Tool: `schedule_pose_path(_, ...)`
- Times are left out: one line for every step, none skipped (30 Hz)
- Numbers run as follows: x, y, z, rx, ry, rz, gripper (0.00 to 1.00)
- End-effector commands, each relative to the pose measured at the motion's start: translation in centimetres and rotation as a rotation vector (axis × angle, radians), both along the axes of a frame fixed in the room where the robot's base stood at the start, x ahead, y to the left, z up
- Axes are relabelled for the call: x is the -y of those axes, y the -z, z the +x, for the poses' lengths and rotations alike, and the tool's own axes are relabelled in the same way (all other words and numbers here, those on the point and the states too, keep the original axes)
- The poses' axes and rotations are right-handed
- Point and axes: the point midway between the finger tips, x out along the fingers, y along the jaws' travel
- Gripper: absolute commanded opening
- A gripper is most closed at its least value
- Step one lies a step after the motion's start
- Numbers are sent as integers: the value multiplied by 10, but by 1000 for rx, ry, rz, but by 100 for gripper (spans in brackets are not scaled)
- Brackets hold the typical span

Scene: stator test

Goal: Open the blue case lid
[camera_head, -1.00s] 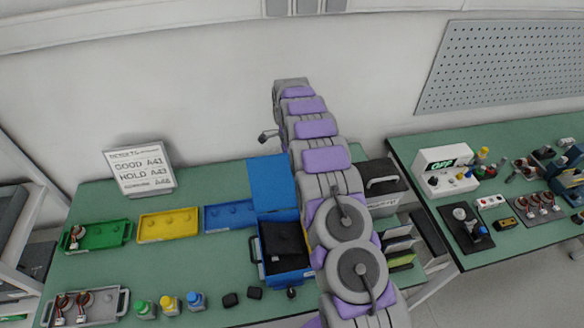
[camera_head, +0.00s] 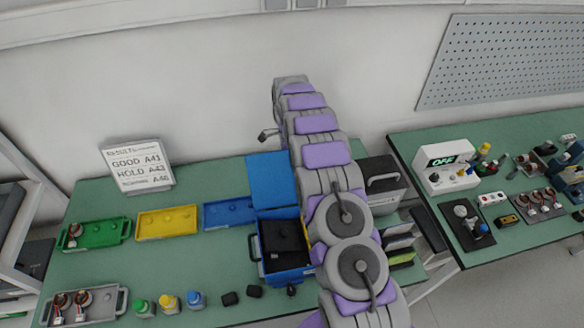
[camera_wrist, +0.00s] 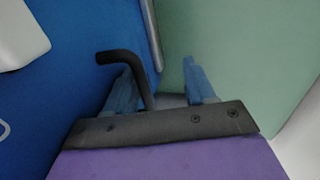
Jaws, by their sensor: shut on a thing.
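The blue case (camera_head: 288,277) stands on the green table with a black content (camera_head: 284,238) inside. Its blue lid (camera_head: 270,180) is raised at the back and leans away from the opening. In the wrist view the lid is most likely the large blue face (camera_wrist: 60,90) at left. My gripper (camera_wrist: 157,66) has its two blue fingers on either side of that face's edge, and it is shut on the lid. A bent black bar (camera_wrist: 125,60) shows by the left finger; I cannot tell what it belongs to.
A blue tray (camera_head: 230,225), a yellow tray (camera_head: 167,234) and a green tray (camera_head: 97,246) lie left of the case. Small bottles (camera_head: 168,304) and black blocks (camera_head: 230,298) stand in front.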

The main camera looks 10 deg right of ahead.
Motion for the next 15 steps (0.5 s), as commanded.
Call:
schedule_pose_path(0, -2, 4, 14, -1, 0, 38)
schedule_pose_path(0, -2, 4, 14, -1, 0, 38)
schedule_pose_path(0, -3, 4, 14, -1, 0, 38)
schedule_pose_path(0, -3, 4, 15, -1, 0, 38)
schedule_pose_path(0, -4, 5, 16, -1, 0, 38)
schedule_pose_path(0, -5, 6, 17, -1, 0, 38)
schedule_pose_path(0, -7, 7, 18, -1, 0, 38)
schedule_pose_path(0, -10, 8, 19, -1, 0, 38)
schedule_pose_path(0, -13, 9, 20, -1, 0, 38)
schedule_pose_path(0, -16, 10, 19, -1, 0, 38)
schedule_pose_path(0, -20, 11, 17, -1, 0, 38)
schedule_pose_path(0, -26, 12, 16, -1, 0, 38)
schedule_pose_path(0, -31, 14, 18, -1, 0, 38)
schedule_pose_path(0, -36, 16, 21, -1, 0, 38)
schedule_pose_path(0, -41, 18, 21, -1, 0, 38)
